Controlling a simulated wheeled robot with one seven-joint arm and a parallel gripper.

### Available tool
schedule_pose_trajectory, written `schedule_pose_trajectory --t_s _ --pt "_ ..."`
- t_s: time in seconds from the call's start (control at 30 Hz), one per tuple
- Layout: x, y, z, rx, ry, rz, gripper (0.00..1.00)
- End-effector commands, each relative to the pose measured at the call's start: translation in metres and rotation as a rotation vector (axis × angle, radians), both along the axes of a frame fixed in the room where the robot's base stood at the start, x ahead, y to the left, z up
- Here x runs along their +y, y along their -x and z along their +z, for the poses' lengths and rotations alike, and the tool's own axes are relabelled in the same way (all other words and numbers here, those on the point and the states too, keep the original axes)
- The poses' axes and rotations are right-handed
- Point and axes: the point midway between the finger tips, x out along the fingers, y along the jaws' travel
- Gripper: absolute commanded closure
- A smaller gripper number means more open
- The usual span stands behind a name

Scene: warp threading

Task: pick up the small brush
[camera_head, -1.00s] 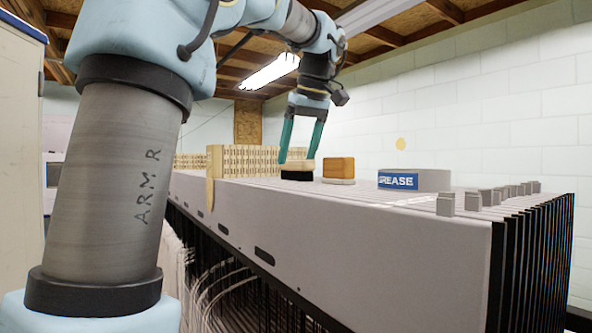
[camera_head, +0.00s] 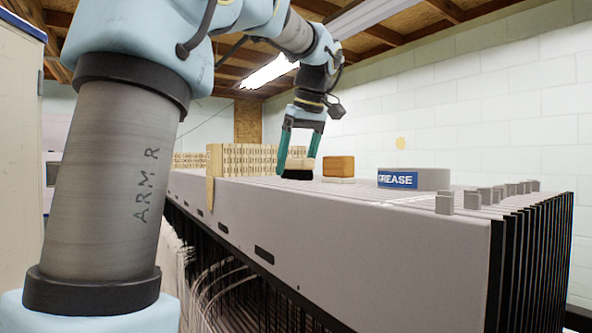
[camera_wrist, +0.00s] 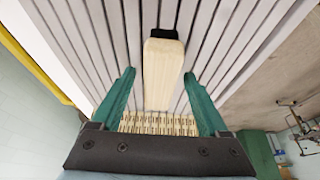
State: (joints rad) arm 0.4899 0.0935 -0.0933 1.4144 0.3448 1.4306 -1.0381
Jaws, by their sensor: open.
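The small brush (camera_head: 299,174) has a pale wooden top and dark bristles. It rests on the top of the grey loom frame (camera_head: 360,215). In the wrist view the pale wood of the brush (camera_wrist: 163,75) lies between my fingers, with its black part at the far end. My gripper (camera_head: 297,163) is open, its two teal fingers pointing down around the brush. In the wrist view, my gripper (camera_wrist: 159,78) shows a gap on both sides of the wood.
A brown block on a pale base (camera_head: 338,168) stands just right of the brush. A grey tin marked GREASE (camera_head: 430,179) is farther right, then several small grey blocks (camera_head: 445,203). A row of pale slatted wooden pieces (camera_head: 240,160) stands left of the brush.

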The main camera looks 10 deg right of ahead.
Motion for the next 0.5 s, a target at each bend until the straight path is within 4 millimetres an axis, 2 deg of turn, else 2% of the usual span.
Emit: schedule_pose_trajectory --t_s 0.23,0.5 --pt "0.0000 0.0000 -0.0001 0.000 0.000 0.000 0.24" --pt "0.0000 0.0000 -0.0001 0.000 0.000 0.000 0.54"
